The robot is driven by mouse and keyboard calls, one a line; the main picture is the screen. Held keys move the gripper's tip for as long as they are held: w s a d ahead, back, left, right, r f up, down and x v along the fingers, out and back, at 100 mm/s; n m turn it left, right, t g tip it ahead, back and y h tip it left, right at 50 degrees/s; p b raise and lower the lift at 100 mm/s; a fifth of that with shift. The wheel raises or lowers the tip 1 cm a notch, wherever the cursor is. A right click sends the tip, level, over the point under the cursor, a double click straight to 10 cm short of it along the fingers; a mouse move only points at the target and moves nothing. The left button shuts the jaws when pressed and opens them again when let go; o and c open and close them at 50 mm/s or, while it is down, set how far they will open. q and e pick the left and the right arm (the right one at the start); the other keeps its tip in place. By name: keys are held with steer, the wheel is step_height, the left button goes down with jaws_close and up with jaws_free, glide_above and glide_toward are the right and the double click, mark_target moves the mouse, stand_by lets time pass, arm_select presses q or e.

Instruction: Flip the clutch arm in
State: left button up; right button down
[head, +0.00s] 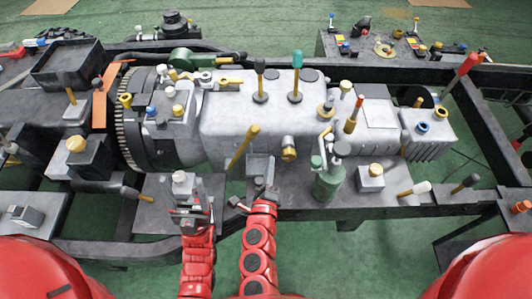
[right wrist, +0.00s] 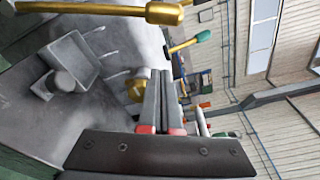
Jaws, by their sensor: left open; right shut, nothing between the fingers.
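No part carries a readable label, so I cannot tell for certain which is the clutch arm. A slanted brass lever (head: 243,147) stands at the front of the grey gearbox casing (head: 228,120). A brass rod (right wrist: 165,13) crosses the top of the right wrist view; I cannot tell if it is the same lever. My left gripper (head: 187,207) is open over the front plate, left of the lever. My right gripper (head: 264,190) is shut and empty, below and right of the lever. Its closed fingers (right wrist: 158,85) point towards a brass knob (right wrist: 137,85), which they partly hide.
A green bottle-like jack (head: 327,180) stands right of my right gripper. A toothed flywheel (head: 127,125) is at the left. Levers with dark and green knobs (head: 297,62) rise from the casing top. The black chassis rail (head: 400,208) runs along the front; green floor lies beyond.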

steer(key=w+a+r+p, duration=0.1)
steer(key=w+p, duration=0.3)
steer(key=w, duration=0.4)
steer(key=shift+w+a, duration=0.15)
steer(key=shift+a, duration=0.5)
steer(key=shift+r, duration=0.1)
